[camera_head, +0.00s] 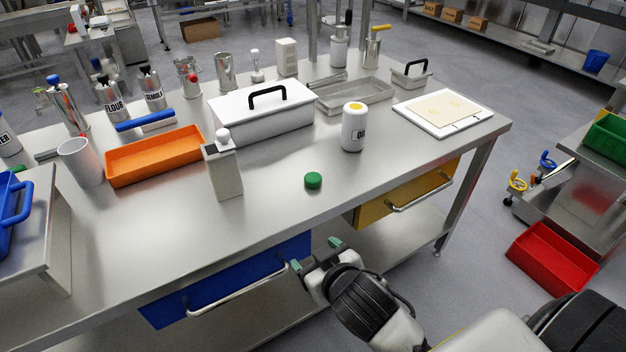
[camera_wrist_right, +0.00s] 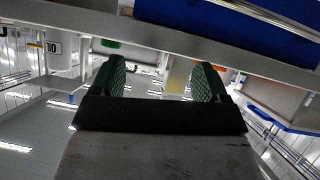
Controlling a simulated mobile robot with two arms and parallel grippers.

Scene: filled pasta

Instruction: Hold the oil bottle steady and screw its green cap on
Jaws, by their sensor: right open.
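The oil bottle (camera_head: 353,132) stands upright on the steel table, right of centre, white with a dark label and a yellow top. The green cap (camera_head: 313,180) lies on the table near its front edge, left of and nearer than the bottle, apart from it. My right gripper (camera_head: 316,254) is in front of the table edge, short of the cap, open and empty. Its green-padded fingers (camera_wrist_right: 157,82) stand apart in the right wrist view, where the green cap (camera_wrist_right: 110,43) and part of the bottle (camera_wrist_right: 60,52) show beyond the table edge. My left gripper is not in view.
A grey-white dispenser (camera_head: 224,172) stands left of the cap, with an orange tray (camera_head: 155,156) beyond. A white lidded box (camera_head: 262,118) is behind. A blue drawer (camera_head: 235,280) and a yellow drawer (camera_head: 405,195) sit under the tabletop. The table around the cap is clear.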

